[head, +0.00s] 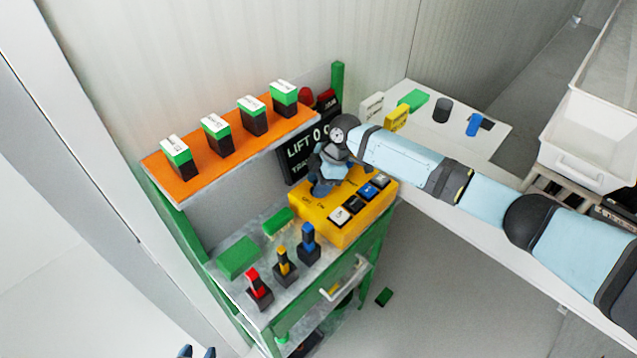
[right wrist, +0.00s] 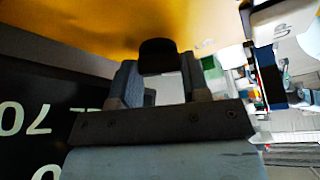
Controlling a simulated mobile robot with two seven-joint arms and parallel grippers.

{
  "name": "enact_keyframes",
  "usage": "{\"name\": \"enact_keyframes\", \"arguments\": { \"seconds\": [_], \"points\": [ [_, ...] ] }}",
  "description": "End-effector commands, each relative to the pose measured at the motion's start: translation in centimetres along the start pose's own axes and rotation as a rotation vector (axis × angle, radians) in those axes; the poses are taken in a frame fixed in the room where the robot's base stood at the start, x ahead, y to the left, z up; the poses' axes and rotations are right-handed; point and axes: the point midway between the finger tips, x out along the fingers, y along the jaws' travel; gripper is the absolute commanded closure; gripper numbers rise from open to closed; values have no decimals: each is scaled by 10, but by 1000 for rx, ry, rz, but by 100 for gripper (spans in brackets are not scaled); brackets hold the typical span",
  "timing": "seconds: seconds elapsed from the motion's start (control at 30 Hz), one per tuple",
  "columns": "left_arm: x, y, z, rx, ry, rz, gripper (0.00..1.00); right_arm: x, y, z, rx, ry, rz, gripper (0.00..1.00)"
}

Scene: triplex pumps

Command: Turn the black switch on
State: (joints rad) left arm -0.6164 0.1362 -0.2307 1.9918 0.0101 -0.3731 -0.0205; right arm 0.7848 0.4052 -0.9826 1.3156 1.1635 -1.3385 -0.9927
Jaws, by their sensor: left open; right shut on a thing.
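A yellow control box (head: 345,232) stands on the right end of the green bench, and its yellow face (right wrist: 90,22) fills the top of the right wrist view. My right gripper (head: 322,188) is over the box's back left part, reaching in from the right. In the right wrist view a black switch (right wrist: 158,52) sits between the fingers of my right gripper (right wrist: 155,75), which are shut on it. The gripper hides this switch in the head view. The switch's on or off position cannot be told. My left gripper (head: 197,352) is open and empty at the bottom edge.
Red, yellow and blue levers (head: 283,268) stand on the bench. An orange shelf (head: 215,165) holds several green-black blocks. A black LIFT sign (head: 298,150) stands close behind my right gripper.

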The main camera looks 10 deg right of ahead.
Motion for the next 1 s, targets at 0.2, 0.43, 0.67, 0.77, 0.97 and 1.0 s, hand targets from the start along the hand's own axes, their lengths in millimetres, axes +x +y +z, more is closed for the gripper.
{"name": "enact_keyframes", "arguments": {
  "seconds": [0.2,0.43,0.67,0.77,0.97,1.0],
  "points": [
    [0,0,0,0,1,-1,57,-1,0,0,-2,0,1,81],
    [0,-2,0,1,1,-3,57,-1,0,0,-1,0,2,32],
    [0,-2,1,1,0,-3,57,-1,1,0,0,1,3,32],
    [0,-2,1,1,-1,-3,57,-1,1,0,0,1,3,32],
    [0,-2,1,1,-1,-3,57,-1,1,0,1,1,3,32],
    [0,-2,1,1,-1,-3,57,-1,1,0,3,1,5,32]
  ]
}}
